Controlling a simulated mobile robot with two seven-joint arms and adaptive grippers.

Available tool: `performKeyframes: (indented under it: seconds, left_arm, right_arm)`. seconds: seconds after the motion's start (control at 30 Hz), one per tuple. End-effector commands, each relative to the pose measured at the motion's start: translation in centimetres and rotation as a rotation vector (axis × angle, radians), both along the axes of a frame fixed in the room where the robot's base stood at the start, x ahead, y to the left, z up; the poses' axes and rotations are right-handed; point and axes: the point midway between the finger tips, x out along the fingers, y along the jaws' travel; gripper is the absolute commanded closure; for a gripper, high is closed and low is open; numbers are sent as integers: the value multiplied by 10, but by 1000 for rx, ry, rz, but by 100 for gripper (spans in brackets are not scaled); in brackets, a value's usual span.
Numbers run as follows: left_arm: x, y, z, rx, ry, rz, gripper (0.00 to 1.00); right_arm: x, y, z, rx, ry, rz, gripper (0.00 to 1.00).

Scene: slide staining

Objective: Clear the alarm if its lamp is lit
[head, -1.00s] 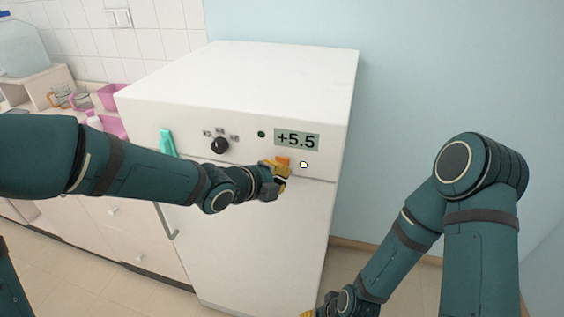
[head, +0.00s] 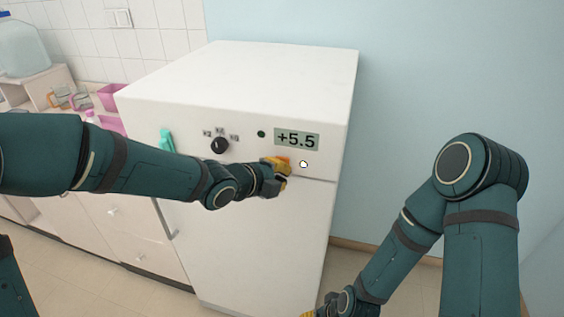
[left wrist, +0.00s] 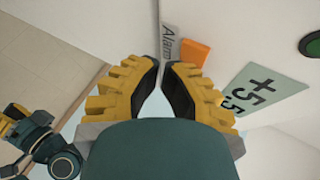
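The white cabinet (head: 255,215) has a front panel with a +5.5 display (head: 297,139). An orange button (left wrist: 194,53) sits beside the label "Alarm" (left wrist: 169,45) in the left wrist view. A small round pale lamp (head: 303,164) is right of the button on the panel; it looks whitish, and I cannot tell surely whether it is lit. My left gripper (head: 286,171) is at the panel by the button, partly covering it in the head view. Its yellow fingers (left wrist: 160,65) are closed together with nothing between them. Contact with the button cannot be told. My right gripper (head: 308,314) is mostly cut off at the bottom edge.
A black knob (head: 220,146) and a dark green round indicator (head: 261,134) are on the same panel. A teal object (head: 167,140) is at the cabinet's left edge. A counter with pink containers (head: 110,97) and a large bottle (head: 22,48) stands left.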

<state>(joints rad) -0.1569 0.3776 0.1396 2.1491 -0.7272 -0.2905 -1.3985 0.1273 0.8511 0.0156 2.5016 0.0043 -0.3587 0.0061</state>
Motion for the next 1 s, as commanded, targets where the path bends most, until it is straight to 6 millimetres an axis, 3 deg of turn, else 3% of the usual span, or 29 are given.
performKeyframes:
  seconds: [1.0]
  left_arm:
    - [6, -2, 0, 0, 0, 0, 100]
  right_arm:
    - [0, 0, -1, 0, 0, 0, 53]
